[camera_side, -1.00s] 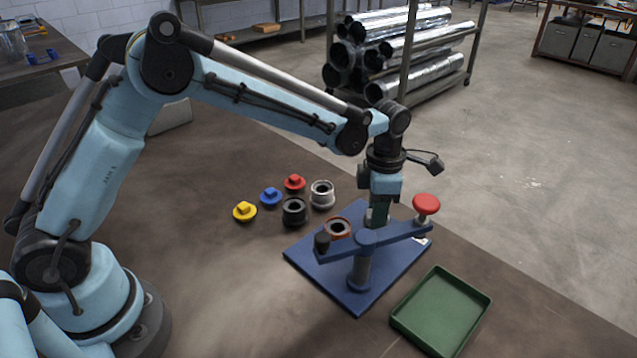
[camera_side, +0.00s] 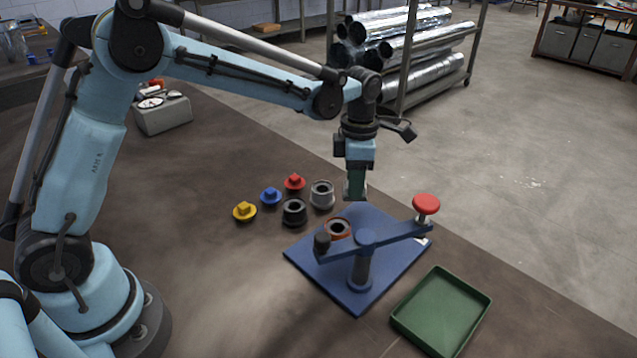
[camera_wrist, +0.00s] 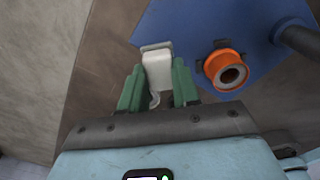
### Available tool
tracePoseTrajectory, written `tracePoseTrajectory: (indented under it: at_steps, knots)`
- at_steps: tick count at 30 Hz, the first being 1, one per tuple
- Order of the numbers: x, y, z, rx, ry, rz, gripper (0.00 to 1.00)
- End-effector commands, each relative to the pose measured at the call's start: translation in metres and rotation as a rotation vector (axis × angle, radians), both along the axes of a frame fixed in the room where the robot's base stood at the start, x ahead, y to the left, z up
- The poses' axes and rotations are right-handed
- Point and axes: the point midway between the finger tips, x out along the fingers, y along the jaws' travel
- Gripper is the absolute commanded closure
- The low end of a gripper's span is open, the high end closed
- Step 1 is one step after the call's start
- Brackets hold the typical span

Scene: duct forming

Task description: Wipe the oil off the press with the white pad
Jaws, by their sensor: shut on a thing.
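The press has a blue base plate (camera_side: 393,272), a post with a swinging blue arm (camera_side: 395,236) and a red knob (camera_side: 426,204). An orange ring (camera_side: 338,227) sits on the plate near the arm's dark end; it also shows in the wrist view (camera_wrist: 228,72). My gripper (camera_side: 355,188) is above the plate's far edge, apart from the press. In the wrist view, my green fingers (camera_wrist: 158,88) are shut on the white pad (camera_wrist: 157,66). I cannot make out any oil on the plate.
Yellow (camera_side: 245,211), blue (camera_side: 271,196) and red (camera_side: 294,182) flanged plugs stand left of the press. A black collar (camera_side: 294,212) and a grey collar (camera_side: 322,194) are beside them. An empty green tray (camera_side: 441,309) lies at the right front.

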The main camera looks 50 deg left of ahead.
Motion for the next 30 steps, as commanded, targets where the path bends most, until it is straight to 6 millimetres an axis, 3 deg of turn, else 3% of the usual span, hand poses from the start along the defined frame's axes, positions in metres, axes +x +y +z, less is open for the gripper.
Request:
tracePoseTrajectory:
  at_steps: [15, 30]
  knots:
    - [0.000, 0.000, 0.043, 0.000, 0.000, 0.000, 0.98]
    - [0.000, 0.000, 0.044, 0.000, 0.000, 0.000, 0.98]
